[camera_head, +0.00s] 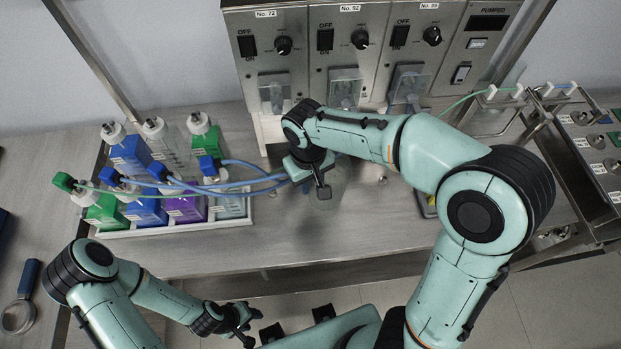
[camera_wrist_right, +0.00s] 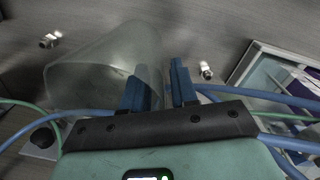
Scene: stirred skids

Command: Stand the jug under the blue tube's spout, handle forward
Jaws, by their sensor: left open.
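The jug (camera_wrist_right: 100,68) is clear and shows large in the right wrist view, tilted in that picture. In the head view it is a faint shape (camera_head: 334,190) on the bench, partly behind my right gripper (camera_head: 318,183). The two blue fingers of my right gripper (camera_wrist_right: 160,88) are at the jug's right side, a gap between them. Whether they touch its wall or handle is unclear. Blue tubes (camera_head: 235,184) run from the bottles to behind my right wrist; their spout is hidden. My left gripper (camera_head: 244,326) is open and empty, low before the bench.
A white tray (camera_head: 165,228) of several capped bottles stands at left. Pump units (camera_head: 345,50) with knobs and switches stand at the back. A green tube (camera_head: 462,102) leads to a metal rack (camera_head: 570,140) at right. A magnifier (camera_head: 20,305) lies far left.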

